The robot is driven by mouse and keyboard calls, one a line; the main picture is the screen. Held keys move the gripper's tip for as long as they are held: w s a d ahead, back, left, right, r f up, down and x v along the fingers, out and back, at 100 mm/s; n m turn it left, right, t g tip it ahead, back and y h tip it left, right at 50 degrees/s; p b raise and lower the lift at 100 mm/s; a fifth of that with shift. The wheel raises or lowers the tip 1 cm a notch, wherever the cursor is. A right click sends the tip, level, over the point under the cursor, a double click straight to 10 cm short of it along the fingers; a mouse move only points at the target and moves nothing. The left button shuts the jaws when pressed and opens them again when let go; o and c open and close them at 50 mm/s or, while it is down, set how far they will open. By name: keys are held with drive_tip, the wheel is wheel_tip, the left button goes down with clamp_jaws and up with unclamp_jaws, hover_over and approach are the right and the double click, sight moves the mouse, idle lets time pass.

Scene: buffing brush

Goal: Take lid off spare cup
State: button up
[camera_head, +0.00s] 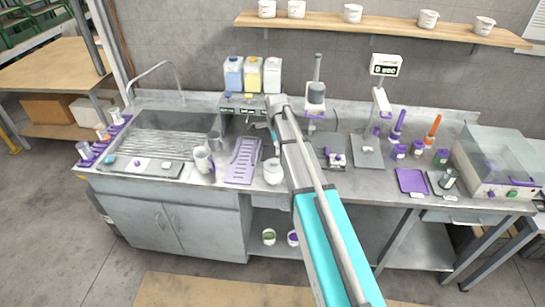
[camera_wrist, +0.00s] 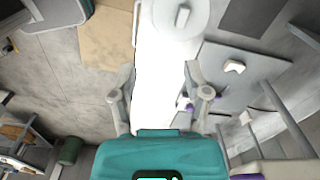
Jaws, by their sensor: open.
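My gripper (camera_wrist: 160,97) is open in the wrist view, its two grey fingers spread apart with nothing held between them. In the head view my arm reaches over the middle of the counter and its end is near the wall dispensers; the fingers are hard to make out there. I cannot tell for sure which vessel is the spare cup. A white rounded cup (camera_head: 272,171) stands near the counter's front edge, left of my arm, and its top looks pale and closed. Small purple-topped cups (camera_head: 399,151) stand at the right, well away from the gripper.
A purple slotted rack (camera_head: 243,160) and a white jug (camera_head: 204,160) stand left of the white cup. The sink (camera_head: 165,133) is further left. A purple mat (camera_head: 411,181) and a clear-covered machine (camera_head: 497,162) are at the right. White tubs (camera_head: 353,13) line the wall shelf.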

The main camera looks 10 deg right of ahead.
drive_tip(key=w+r+m+p, duration=0.1)
drive_tip(key=w, duration=0.1)
drive_tip(key=w+r+m, duration=0.2)
drive_tip(key=shift+p, duration=0.4)
drive_tip(key=shift+f, duration=0.15)
drive_tip(key=b, duration=0.9)
hover_over(274, 164)
drive_tip(key=w, duration=0.2)
drive_tip(key=f, duration=0.8)
drive_tip(key=shift+s+d+f, duration=0.15)
drive_tip(key=shift+s+d, duration=0.1)
drive_tip(key=f+b, duration=0.3)
drive_tip(key=shift+s+a+f, duration=0.2)
drive_tip(key=shift+s+a, duration=0.05)
drive_tip(key=shift+s, duration=0.1)
drive_tip(key=shift+f+b, duration=0.9)
drive_tip(key=shift+f, duration=0.05)
